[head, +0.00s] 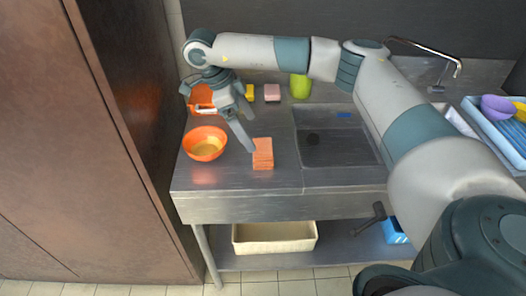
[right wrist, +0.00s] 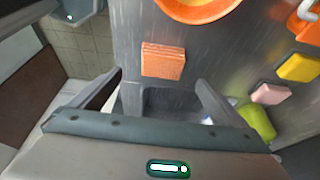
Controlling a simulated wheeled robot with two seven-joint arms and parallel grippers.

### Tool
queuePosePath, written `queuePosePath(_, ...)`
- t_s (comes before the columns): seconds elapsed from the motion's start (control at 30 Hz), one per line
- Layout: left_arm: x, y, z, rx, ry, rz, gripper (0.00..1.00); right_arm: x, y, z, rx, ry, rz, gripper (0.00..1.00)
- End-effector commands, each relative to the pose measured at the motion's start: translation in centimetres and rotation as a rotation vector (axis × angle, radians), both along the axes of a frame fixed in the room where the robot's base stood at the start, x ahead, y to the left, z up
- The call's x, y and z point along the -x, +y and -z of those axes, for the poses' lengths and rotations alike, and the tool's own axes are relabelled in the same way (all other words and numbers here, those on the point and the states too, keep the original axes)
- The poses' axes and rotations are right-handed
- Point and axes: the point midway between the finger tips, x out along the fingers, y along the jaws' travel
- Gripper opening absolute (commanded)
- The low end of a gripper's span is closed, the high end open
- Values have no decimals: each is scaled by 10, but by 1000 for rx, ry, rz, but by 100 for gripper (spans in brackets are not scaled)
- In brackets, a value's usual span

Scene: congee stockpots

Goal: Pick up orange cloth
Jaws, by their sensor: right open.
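The orange cloth (head: 262,154) is a small folded block on the steel counter, left of the sink, in the head view. It also shows in the right wrist view (right wrist: 163,61), just beyond the fingertips and between their lines. My right gripper (head: 240,130) is open and empty, with its fingers pointing down beside and above the cloth. Its two fingers also show in the right wrist view (right wrist: 160,80). I cannot tell whether a finger touches the cloth. My left gripper is not in view.
An orange bowl (head: 205,144) stands left of the cloth. A yellow sponge (head: 249,92), a pink block (head: 272,92) and a green cup (head: 300,86) stand at the back. The sink (head: 335,140) opens to the right. A tall brown cabinet (head: 85,130) borders the left side.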

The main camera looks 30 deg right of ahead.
Motion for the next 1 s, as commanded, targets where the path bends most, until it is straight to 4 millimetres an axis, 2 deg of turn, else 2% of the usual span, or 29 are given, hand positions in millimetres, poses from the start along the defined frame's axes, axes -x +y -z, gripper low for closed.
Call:
queuePosePath(0.1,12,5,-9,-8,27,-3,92,5,-7,16,0,3,1,96)
queuePosePath(0.33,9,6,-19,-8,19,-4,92,10,-16,43,0,1,0,96)
queuePosePath(0.77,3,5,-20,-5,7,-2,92,10,-17,48,0,0,-1,96)
queuePosePath(1.0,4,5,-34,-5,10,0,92,14,-25,59,2,2,0,96)
